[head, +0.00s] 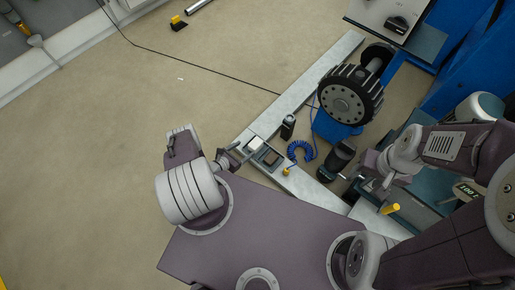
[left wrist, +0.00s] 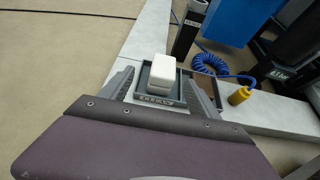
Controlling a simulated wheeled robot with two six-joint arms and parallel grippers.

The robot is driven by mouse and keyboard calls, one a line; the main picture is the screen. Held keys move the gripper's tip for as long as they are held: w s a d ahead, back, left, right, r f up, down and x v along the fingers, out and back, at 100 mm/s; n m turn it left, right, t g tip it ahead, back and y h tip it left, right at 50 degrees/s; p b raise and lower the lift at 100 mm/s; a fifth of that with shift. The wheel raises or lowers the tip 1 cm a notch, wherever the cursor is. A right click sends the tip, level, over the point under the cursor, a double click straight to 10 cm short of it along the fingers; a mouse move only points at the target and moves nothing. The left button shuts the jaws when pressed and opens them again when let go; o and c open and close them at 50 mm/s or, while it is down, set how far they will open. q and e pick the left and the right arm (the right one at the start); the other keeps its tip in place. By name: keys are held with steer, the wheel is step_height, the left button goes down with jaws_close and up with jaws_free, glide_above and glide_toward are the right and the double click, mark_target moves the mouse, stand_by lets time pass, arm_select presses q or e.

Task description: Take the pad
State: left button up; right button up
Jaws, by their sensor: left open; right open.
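The pad (left wrist: 162,70) is a white block with rounded edges. It sits in a small grey tray (left wrist: 150,100) with a label on its near side; the pad also shows in the head view (head: 255,143). My left gripper (left wrist: 161,78) is open, with one finger on each side of the tray and pad. I cannot tell whether the fingers touch anything. In the head view the left gripper (head: 232,155) is just left of the tray. My right gripper (head: 364,179) is open and empty, near a dark cylindrical thing at the right.
A pale beam (head: 300,92) runs under the tray. Beside it are a black canister (head: 288,126), a coiled blue hose (head: 300,151) with a yellow end, and a dark cylinder (head: 337,158). A large black toothed wheel (head: 346,98) stands behind. The floor at left is mostly clear.

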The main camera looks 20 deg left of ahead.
mark_target(255, 144)
arm_select(q)
steer(key=b+x, duration=0.2)
steer(key=x, duration=0.1)
steer(key=shift+w+d+f, duration=0.15)
steer(key=shift+w, duration=0.2)
steer(key=b+x, duration=0.1)
steer(key=x, duration=0.1)
steer(key=b+x, duration=0.2)
steer(key=shift+w+d+f+b, duration=0.1)
steer(key=shift+d+f+b, duration=0.2)
steer(key=shift+d, duration=0.1)
steer(key=shift+w+d, duration=0.1)
steer(key=shift+w, duration=0.15)
steer(key=shift+r, duration=0.1)
steer(key=c, duration=1.4)
step_height(255, 144, up, 5)
steer(key=p, duration=0.4)
steer(key=shift+s+d+r+p, duration=0.75)
steer(key=shift+d+r+p, duration=0.35)
steer(key=shift+d, duration=0.7)
steer(key=shift+s+d+r+p, duration=0.8)
steer(key=shift+d+p, duration=0.45)
steer(key=shift+d, duration=0.55)
steer(key=shift+s+d+r+p, duration=0.65)
steer(key=shift+d+r+p, duration=0.5)
steer(key=shift+d, duration=0.65)
